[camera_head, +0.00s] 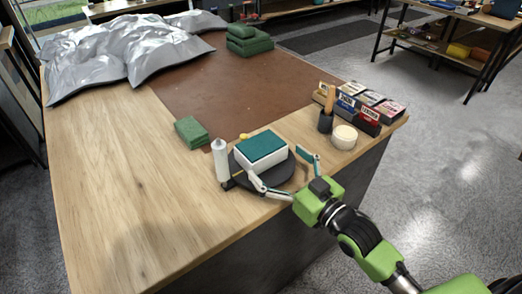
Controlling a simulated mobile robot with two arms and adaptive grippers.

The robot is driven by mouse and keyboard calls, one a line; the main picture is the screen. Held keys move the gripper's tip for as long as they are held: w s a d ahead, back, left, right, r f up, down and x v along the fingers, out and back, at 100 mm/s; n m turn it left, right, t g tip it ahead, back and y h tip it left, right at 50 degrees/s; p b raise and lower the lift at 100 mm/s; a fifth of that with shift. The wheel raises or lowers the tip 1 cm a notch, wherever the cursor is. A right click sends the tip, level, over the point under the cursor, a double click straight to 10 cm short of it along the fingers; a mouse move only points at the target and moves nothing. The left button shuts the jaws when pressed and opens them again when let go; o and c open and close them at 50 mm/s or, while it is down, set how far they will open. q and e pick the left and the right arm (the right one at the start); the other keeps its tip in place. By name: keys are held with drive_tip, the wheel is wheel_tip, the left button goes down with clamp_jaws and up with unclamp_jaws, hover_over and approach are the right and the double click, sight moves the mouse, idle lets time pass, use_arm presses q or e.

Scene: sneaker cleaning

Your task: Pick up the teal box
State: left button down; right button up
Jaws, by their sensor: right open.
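The teal box (262,146) has a teal top and white sides. It sits on a round dark turntable (284,183) near the front edge of the table. My right gripper (284,172) is open at the box's near right side. One finger is at the front of the box and the other stands off to its right. Whether either finger touches the box cannot be told. My left gripper is not in view.
A white bottle (221,160) stands close at the left of the box. A white round jar (344,137), a brush holder (325,122) and several small boxes (366,118) stand right.

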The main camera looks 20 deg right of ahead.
sight(253, 139)
drive_tip(key=shift+x, duration=0.75)
drive_tip(key=shift+w+a+r+p, duration=0.2)
drive_tip(key=shift+w+r+p, duration=0.1)
drive_tip(key=shift+w, duration=0.15)
drive_tip(key=p+x, duration=0.1)
drive_tip(key=x, duration=0.2)
drive_tip(key=shift+w+a, duration=0.1)
drive_tip(key=shift+w, duration=0.1)
drive_tip(key=shift+w+a, duration=0.2)
drive_tip(key=shift+w, duration=0.2)
drive_tip(key=c, duration=1.3)
